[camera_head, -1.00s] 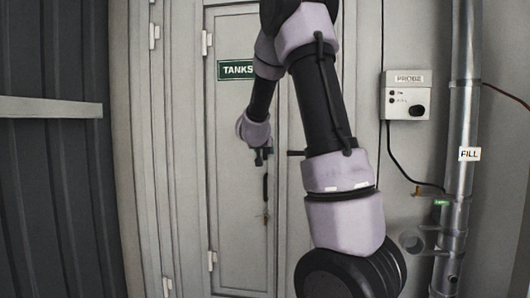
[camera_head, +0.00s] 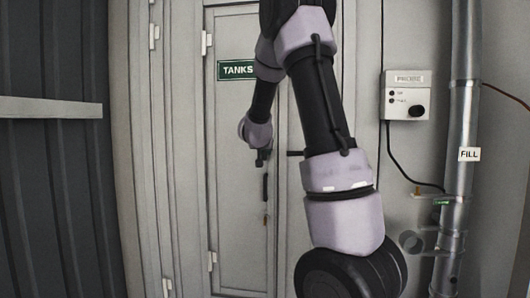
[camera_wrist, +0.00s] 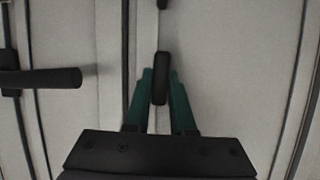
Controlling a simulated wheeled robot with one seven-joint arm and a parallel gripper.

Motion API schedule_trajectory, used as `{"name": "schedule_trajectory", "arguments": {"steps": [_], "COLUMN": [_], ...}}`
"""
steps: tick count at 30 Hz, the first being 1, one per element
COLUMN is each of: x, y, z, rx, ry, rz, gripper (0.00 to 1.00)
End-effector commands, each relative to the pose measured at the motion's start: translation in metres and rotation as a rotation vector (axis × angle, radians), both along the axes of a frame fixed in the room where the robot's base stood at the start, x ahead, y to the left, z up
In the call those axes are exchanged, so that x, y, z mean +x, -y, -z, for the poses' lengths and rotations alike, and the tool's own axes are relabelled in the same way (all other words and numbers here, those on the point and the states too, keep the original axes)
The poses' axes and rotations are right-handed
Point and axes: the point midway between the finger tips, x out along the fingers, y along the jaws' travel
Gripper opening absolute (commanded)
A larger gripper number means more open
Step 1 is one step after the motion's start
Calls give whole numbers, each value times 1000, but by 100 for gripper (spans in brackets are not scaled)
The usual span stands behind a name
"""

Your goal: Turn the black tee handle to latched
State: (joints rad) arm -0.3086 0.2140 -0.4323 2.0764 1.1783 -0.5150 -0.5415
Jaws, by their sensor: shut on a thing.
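The black tee handle (camera_wrist: 161,66) stands lengthwise up the middle of the wrist view, in front of a pale door. My gripper (camera_wrist: 160,88) has green fingers, one on each side of the handle, and it is shut on it. In the head view my gripper (camera_head: 262,157) is at the right edge of the door (camera_head: 233,180), below the TANKS sign. There the tee handle is too small and too covered by the gripper to make out.
A black bar (camera_wrist: 48,78) juts out left of my gripper in the wrist view. In the head view a black pull handle (camera_head: 265,187) is below the gripper. A PROBE box (camera_head: 405,97) and a FILL pipe (camera_head: 462,120) are on the right.

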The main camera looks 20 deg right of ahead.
Motion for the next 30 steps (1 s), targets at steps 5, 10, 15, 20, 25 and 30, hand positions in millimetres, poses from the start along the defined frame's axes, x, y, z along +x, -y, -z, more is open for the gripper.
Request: {"name": "schedule_trajectory", "arguments": {"steps": [5, 10, 15, 20, 25, 30], "x": [-1, -2, -2, -3, -3, -3], "y": [2, 3, 4, 5, 5, 5], "z": [0, 0, 1, 1, 2, 3], "rx": [83, 202, 334, 459, 593, 728], "ry": [58, 137, 226, 311, 402, 493], "rz": [1, 2, 2, 1, 0, 0], "gripper": [0, 0, 0, 0, 0, 0]}}
